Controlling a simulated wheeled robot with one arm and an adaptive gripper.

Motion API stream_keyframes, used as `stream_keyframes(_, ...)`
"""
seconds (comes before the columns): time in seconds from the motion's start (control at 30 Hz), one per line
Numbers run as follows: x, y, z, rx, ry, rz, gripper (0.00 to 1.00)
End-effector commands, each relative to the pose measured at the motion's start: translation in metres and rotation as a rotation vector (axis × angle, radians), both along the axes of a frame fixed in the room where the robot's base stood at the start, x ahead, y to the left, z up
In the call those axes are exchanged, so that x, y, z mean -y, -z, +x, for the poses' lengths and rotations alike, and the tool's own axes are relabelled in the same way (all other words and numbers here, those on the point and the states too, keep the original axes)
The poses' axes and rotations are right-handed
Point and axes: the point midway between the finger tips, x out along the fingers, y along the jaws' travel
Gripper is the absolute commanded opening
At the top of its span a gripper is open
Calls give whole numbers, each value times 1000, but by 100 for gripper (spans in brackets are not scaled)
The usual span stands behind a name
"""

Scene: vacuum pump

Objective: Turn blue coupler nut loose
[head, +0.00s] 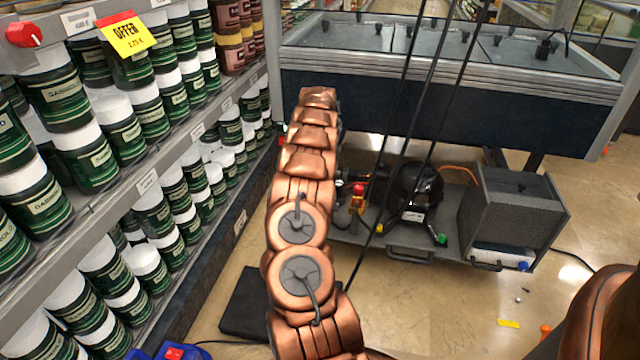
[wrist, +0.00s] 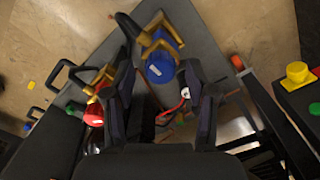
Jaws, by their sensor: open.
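The blue coupler nut (wrist: 160,72) shows at upper middle in the wrist view, on a brass-coloured fitting (wrist: 157,38) with more blue behind it. My gripper (wrist: 158,66) is open, one dark finger to the left of the nut and one to the right. The nut lies between the fingertips in the picture; I cannot tell whether either finger touches it. In the head view my copper arm reaches toward the pump cart, and my gripper and the nut are hidden there.
A red part (wrist: 94,114) sits left of the fingers. The cart (head: 395,243) carries a black pump (head: 415,190) and a grey mesh box (head: 515,215). Shelves of jars (head: 125,130) stand close on the left, with a counter (head: 440,100) above the cart. Small loose parts lie on the floor.

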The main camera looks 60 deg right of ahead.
Motion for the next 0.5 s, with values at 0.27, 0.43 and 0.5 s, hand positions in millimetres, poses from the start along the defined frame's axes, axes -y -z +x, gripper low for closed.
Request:
stream_keyframes(0.27,0,6,0,1,0,-1,56)
stream_keyframes(0.43,0,6,0,0,-1,-1,45)
stream_keyframes(0.5,0,6,0,0,-1,-1,38)
